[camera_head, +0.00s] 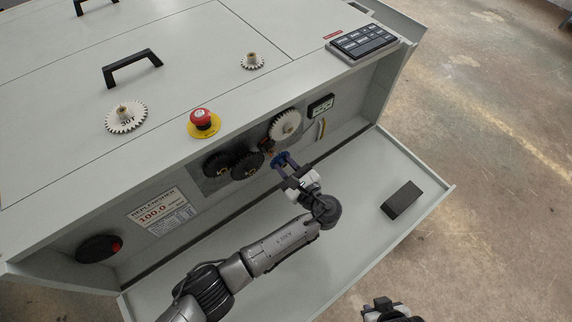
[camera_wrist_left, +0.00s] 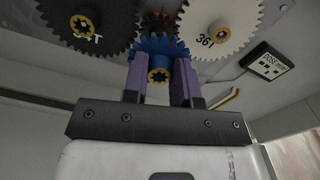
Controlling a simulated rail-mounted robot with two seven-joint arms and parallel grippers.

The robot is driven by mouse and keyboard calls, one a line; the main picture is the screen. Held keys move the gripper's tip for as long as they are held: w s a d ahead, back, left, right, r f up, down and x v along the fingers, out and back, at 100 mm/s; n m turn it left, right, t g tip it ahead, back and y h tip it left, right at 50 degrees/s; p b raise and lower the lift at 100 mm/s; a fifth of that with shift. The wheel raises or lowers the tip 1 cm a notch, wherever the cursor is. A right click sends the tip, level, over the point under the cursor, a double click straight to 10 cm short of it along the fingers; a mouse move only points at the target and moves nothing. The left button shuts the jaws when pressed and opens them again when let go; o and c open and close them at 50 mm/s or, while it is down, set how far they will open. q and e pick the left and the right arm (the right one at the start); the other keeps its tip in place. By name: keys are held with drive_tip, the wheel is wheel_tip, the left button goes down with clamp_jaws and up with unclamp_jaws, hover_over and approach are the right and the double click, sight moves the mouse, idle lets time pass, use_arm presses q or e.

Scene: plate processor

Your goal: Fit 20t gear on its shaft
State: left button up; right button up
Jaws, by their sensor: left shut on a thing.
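My left gripper (camera_head: 287,167) is shut on a blue gear (camera_wrist_left: 151,46) with a brass-coloured centre, in front of the gear panel. Its purple fingers (camera_wrist_left: 160,88) stand on either side of the gear's hub. Behind and above the blue gear, a dark reddish gear (camera_wrist_left: 158,22) shows partly. A large black gear (camera_wrist_left: 92,20) is at its upper left and a white gear marked 36 (camera_wrist_left: 212,27) at its upper right. The shaft for the blue gear is hidden, and I cannot tell whether the gear touches its neighbours. My right gripper (camera_head: 388,309) is partly in view at the bottom edge.
A white 30T gear (camera_head: 126,117), a small white gear (camera_head: 252,62), a red emergency button (camera_head: 202,119) and a keypad (camera_head: 361,42) are on the machine top. A black block (camera_head: 401,199) lies on the open lower panel (camera_head: 345,195), otherwise mostly clear.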

use_arm(q)
drive_tip(key=shift+w+a, duration=0.4)
drive_tip(key=shift+w, duration=0.15)
drive_tip(key=shift+x, duration=1.2)
drive_tip(key=o, duration=1)
drive_tip(key=p, duration=0.2)
approach(275, 154)
drive_tip(key=shift+v, duration=2.6)
